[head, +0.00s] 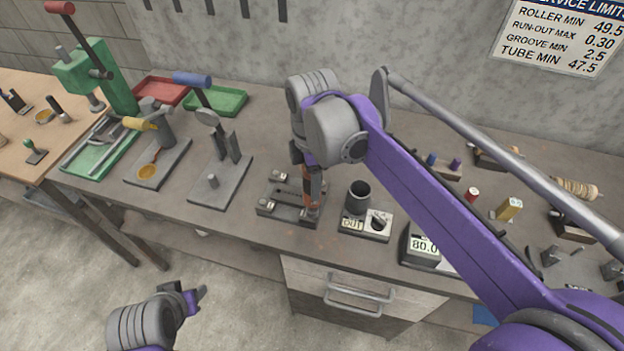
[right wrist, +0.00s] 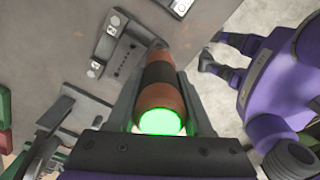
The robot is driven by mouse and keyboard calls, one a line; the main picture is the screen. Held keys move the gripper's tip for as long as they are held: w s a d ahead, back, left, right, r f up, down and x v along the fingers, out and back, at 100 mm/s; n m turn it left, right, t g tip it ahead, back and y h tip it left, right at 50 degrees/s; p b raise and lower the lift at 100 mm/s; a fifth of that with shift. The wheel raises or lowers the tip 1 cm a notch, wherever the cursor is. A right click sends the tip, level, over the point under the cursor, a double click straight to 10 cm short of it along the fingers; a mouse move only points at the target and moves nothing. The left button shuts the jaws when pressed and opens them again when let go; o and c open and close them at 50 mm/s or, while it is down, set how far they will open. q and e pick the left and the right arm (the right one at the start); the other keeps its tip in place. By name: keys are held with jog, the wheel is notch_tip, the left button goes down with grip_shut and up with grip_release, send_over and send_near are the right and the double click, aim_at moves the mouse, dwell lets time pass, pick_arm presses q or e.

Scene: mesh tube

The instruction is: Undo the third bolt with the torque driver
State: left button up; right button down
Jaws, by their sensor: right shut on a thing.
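My right gripper (head: 312,172) is shut on the torque driver (head: 313,192), an orange-brown tool with a dark band. It holds the driver roughly upright over the right end of a dark metal fixture (head: 284,208) on the bench. In the right wrist view the driver (right wrist: 160,85) sits between the fingers, its near end glowing green. Silvery bolts show at the fixture's corners, one at the back (head: 279,176) and one at the front left (head: 267,205). The driver's tip is hard to make out against the fixture. My left gripper (head: 196,297) hangs empty before the bench; its jaw gap is unclear.
A dark cup (head: 358,197) and a block marked OUT (head: 352,224) stand just right of the fixture. A display reading 80.0 (head: 421,246) is further right. A lever press (head: 222,175) stands left. Green (head: 215,101) and red (head: 160,91) trays lie behind.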

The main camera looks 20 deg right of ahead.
jog(key=shift+w+r+p, duration=0.1)
jog(key=shift+r+p, duration=1.15)
jog(key=shift+r, duration=1.6)
pick_arm(q)
jog(key=r, duration=0.1)
jog(key=w+r, duration=0.2)
jog(key=r, duration=0.1)
jog(key=shift+t, duration=0.3)
